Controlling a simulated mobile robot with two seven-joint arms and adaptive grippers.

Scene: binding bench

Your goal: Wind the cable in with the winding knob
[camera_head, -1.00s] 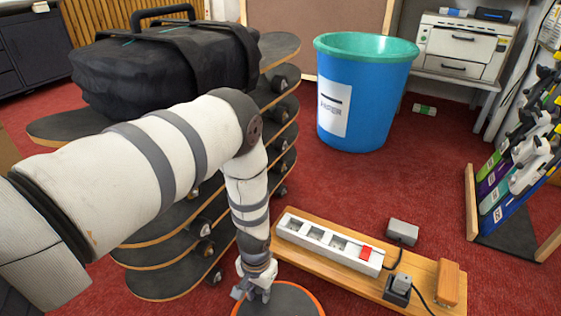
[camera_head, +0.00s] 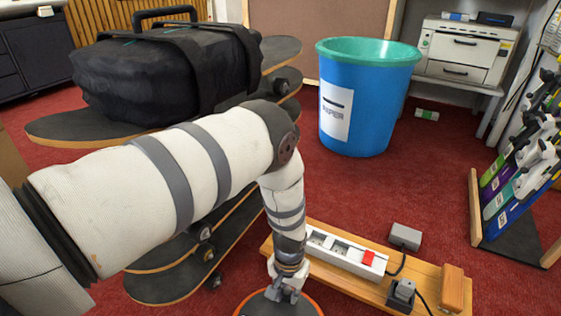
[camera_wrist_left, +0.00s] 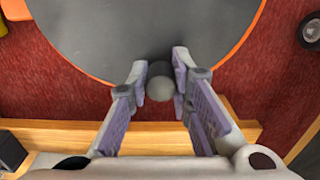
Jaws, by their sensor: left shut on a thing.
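The reel is a dark grey disc with an orange rim (camera_head: 251,307), low at the bottom edge of the head view and partly cut off. It fills the top of the left wrist view (camera_wrist_left: 110,35). The winding knob (camera_wrist_left: 161,88) is a small grey round knob on the disc, near its edge. My left gripper (camera_head: 284,294) is over the disc, its fingers (camera_wrist_left: 160,72) closed on either side of the knob; in the head view the gripper hides the knob. A black cable (camera_head: 424,301) shows by the plug; whether it joins the reel is hidden. My right gripper is out of view.
A wooden board (camera_head: 330,277) with a white power strip (camera_head: 347,256) lies just behind and right of the reel. Stacked skateboards (camera_head: 165,288) with a black bag stand left. A blue bin (camera_head: 370,105) stands behind.

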